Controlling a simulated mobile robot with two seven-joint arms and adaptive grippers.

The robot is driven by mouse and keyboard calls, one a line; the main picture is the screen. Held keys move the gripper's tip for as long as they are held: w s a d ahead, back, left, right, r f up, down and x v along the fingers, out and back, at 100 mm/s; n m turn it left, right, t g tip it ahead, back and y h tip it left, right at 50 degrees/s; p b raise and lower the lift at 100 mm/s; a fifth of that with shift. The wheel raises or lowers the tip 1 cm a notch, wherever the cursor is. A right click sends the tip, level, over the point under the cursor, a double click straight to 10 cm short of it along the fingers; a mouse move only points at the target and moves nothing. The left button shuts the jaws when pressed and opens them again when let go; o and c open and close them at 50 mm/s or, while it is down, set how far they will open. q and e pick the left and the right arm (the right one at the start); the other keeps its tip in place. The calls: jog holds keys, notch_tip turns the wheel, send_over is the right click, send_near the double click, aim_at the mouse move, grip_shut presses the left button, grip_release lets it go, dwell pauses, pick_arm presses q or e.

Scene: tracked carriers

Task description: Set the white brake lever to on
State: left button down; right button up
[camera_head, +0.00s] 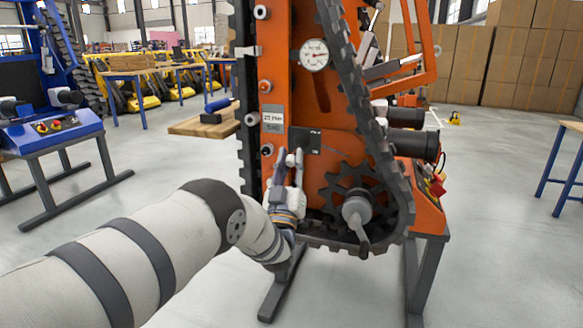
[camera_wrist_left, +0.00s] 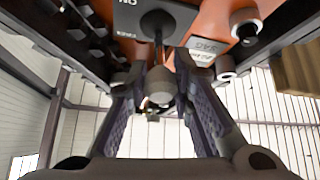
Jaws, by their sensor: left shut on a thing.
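The orange tracked carrier (camera_head: 345,145) stands on a dark frame. A dark label plate (camera_head: 308,138) is on its side, and a pale lever knob (camera_head: 291,160) shows in front of the plate's lower left. In the left wrist view the plate (camera_wrist_left: 125,18) reads ON near the top edge, with another label lower down. The lever's thin stem comes out of a dark round base (camera_wrist_left: 158,23) to the white knob (camera_wrist_left: 160,88). My left gripper (camera_head: 289,162) is shut around the knob, one finger on each side. I cannot tell which position the lever is in. My right gripper is not in view.
A dial gauge (camera_head: 314,55) sits above the plate. A toothed wheel with a crank (camera_head: 357,212) is at the lower right, inside the black track (camera_head: 365,125). A blue machine (camera_head: 45,130) and a workbench (camera_head: 135,72) stand at the left. Grey floor is clear between them.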

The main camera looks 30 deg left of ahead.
pick_arm(q)
jog(key=shift+w+a+f+b, duration=0.15)
jog(key=shift+f+b, duration=0.1)
jog(key=shift+f, duration=0.3)
jog(key=shift+w+d+f+b, duration=0.1)
jog(key=shift+w+f+b, duration=0.1)
jog(key=shift+f, duration=0.3)
jog(key=shift+a, duration=0.1)
jog(key=c, duration=1.4)
grip_release()
jog(key=shift+f, duration=0.1)
jog(key=v, duration=1.2)
jog(key=shift+r, duration=0.3)
